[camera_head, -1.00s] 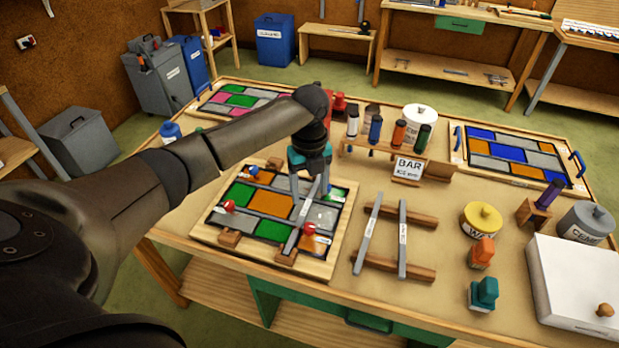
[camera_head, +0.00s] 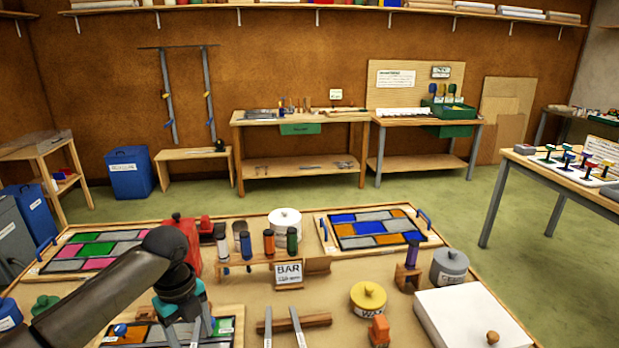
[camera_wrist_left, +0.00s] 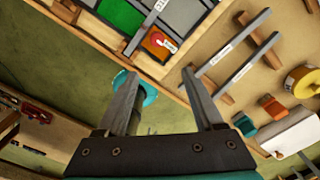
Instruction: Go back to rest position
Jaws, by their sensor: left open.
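My left gripper (camera_head: 192,325) is at the lower left of the head view, above the near leaded panel (camera_head: 226,328), which is cut off by the bottom edge. In the left wrist view the fingers of my left gripper (camera_wrist_left: 158,85) are apart with nothing between them. The near panel (camera_wrist_left: 175,18) shows there at the top, with green, grey and orange pieces and a red-headed item (camera_wrist_left: 163,42) on it. My right gripper is in neither view.
Two grey bars (camera_head: 298,327) lie across a wooden rack. A bottle rack (camera_head: 262,258), a yellow pot (camera_head: 368,298), a white box (camera_head: 470,318) and a second panel (camera_head: 375,230) stand on the bench. Green floor (camera_head: 400,195) is free behind it.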

